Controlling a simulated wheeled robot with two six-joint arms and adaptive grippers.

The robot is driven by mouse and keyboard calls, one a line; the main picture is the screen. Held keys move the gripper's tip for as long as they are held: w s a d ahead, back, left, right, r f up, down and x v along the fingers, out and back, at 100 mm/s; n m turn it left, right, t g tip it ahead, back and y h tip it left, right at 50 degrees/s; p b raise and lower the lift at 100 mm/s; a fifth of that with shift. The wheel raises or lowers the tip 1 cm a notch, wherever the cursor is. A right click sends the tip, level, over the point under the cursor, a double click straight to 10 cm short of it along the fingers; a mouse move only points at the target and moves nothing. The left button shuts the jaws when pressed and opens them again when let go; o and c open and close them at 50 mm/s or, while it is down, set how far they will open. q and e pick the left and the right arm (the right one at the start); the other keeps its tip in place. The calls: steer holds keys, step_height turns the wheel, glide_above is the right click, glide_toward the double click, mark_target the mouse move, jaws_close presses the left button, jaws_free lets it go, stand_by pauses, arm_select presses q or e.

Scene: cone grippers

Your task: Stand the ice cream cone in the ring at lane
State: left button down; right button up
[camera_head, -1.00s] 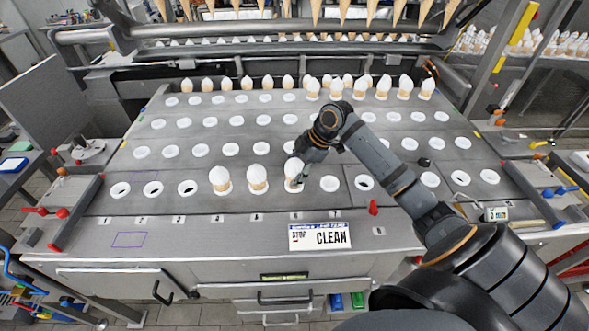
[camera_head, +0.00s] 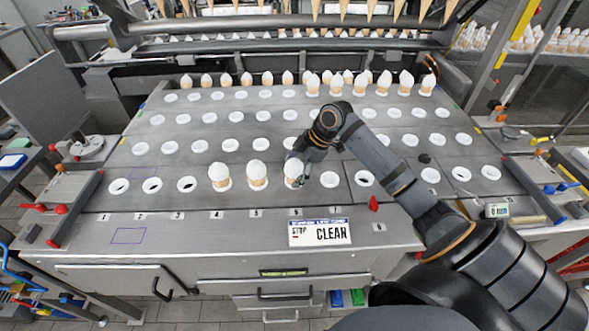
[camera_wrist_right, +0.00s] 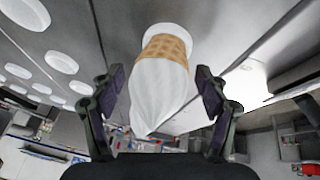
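An ice cream cone (camera_head: 293,170) with a white top and tan wafer stands upright in the front-row ring above label 6. In the wrist view, the cone (camera_wrist_right: 160,85) has its wafer end in a white ring (camera_wrist_right: 165,32). My right gripper (camera_wrist_right: 159,88) is open, one finger on each side of the cone, with visible gaps to both fingers. In the head view, my right gripper (camera_head: 303,166) is just right of that cone, partly overlapping it. My left gripper is not in view.
Two more cones (camera_head: 220,176) (camera_head: 257,175) stand in rings left of it. Empty rings (camera_head: 187,185) (camera_head: 329,179) lie on both sides. A back row of cones (camera_head: 362,85) stands behind.

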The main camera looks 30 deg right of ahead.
stand_by(0.3)
steer(key=v, duration=1.2)
stand_by(0.4)
